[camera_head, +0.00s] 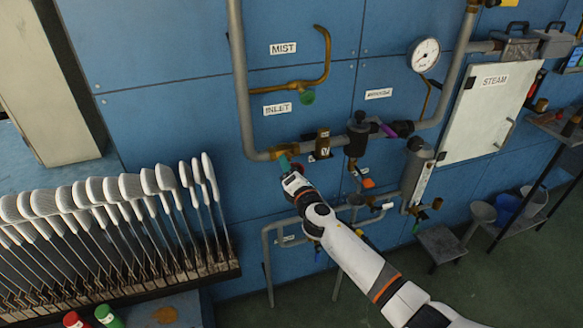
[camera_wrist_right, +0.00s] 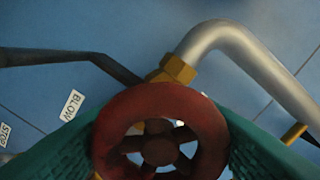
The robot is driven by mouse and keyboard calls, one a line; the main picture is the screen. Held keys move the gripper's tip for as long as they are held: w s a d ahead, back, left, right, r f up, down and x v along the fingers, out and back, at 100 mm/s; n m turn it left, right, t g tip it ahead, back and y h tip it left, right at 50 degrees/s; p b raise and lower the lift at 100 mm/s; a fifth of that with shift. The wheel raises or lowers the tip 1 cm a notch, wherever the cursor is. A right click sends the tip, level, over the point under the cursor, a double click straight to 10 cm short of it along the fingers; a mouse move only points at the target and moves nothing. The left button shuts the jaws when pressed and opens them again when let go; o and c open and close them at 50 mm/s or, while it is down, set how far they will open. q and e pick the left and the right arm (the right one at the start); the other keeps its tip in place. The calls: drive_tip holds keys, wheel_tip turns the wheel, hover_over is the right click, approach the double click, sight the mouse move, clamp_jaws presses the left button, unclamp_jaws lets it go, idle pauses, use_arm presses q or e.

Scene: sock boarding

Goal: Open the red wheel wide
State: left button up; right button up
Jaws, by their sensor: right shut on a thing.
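The red wheel (camera_wrist_right: 160,100) fills the lower middle of the right wrist view, with a ring rim, spokes and a hub. It sits in front of a brass nut (camera_wrist_right: 178,70) on a bent grey pipe. My right gripper (camera_head: 287,166) has its green finger pads on the left and right sides of the rim, and it is shut on the wheel. In the head view the gripper is at the pipework below the INLET label (camera_head: 277,109), and the wheel is hidden there. My left gripper is not in view.
White sock boards (camera_head: 130,187) stand in a rack at the left. A pressure gauge (camera_head: 423,54) and a white STEAM panel (camera_head: 490,110) are on the blue wall at the right.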

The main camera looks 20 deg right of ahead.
drive_tip(key=n+p, duration=0.2)
drive_tip(key=n, duration=0.4)
drive_tip(key=n+p, duration=0.2)
drive_tip(key=n, duration=0.4)
drive_tip(key=shift+d+n, duration=0.1)
drive_tip(key=shift+n, duration=0.3)
drive_tip(key=n+p, duration=0.3)
drive_tip(key=n, duration=0.3)
drive_tip(key=n+p, duration=0.2)
drive_tip(key=n, duration=0.2)
drive_tip(key=shift+d+n, duration=0.1)
drive_tip(key=shift+n, duration=0.2)
drive_tip(key=shift+n+p, duration=0.8)
drive_tip(key=shift+n, duration=0.6)
drive_tip(key=shift+f, duration=0.1)
drive_tip(key=o, duration=1)
